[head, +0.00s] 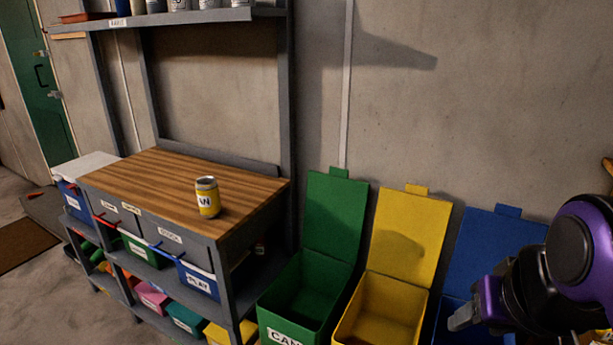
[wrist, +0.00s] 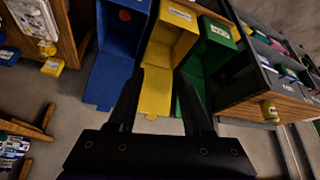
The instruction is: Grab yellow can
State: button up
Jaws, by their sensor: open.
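The yellow can (head: 208,197) stands upright on the wooden top of the workbench (head: 160,182), near its front right part, with a white label and dark letters. It also shows small in the wrist view (wrist: 270,111), at the right by the bench edge. My gripper (head: 464,318) is at the lower right of the head view, over the blue bin and well to the right of the can. In the wrist view its two fingers (wrist: 160,88) stand apart with nothing between them. The can and gripper are far apart.
Green (head: 292,310), yellow (head: 383,310) and blue (head: 480,250) open-lidded bins stand right of the bench, against the wall. A shelf (head: 180,16) with several containers hangs above the bench. Labelled boxes (head: 198,279) fill the racks below. The bench top around the can is clear.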

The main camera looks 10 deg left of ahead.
aim_at(207, 189)
jog(key=l+u, duration=0.1)
jog(key=u, duration=0.4)
jog(key=l+u, duration=0.1)
jog(key=u, duration=0.4)
jog(key=k+u, duration=0.15)
jog(key=u, duration=0.3)
jog(key=i+j, duration=0.5)
jog(key=j, duration=0.15)
jog(key=i+j+z, duration=0.15)
jog(key=j, duration=0.2)
jog(key=i+j+z, duration=0.15)
jog(key=j, duration=0.25)
jog(key=k+l+z, duration=0.1)
jog(key=z, duration=0.9)
jog(key=k+l+u, duration=0.15)
jog(key=l+u, duration=0.15)
jog(key=i+j+z, duration=0.1)
jog(key=z, duration=0.2)
jog(key=i+j+z, duration=0.1)
jog(key=j+z, duration=0.15)
jog(key=i+j+z, duration=0.15)
jog(key=j, duration=0.2)
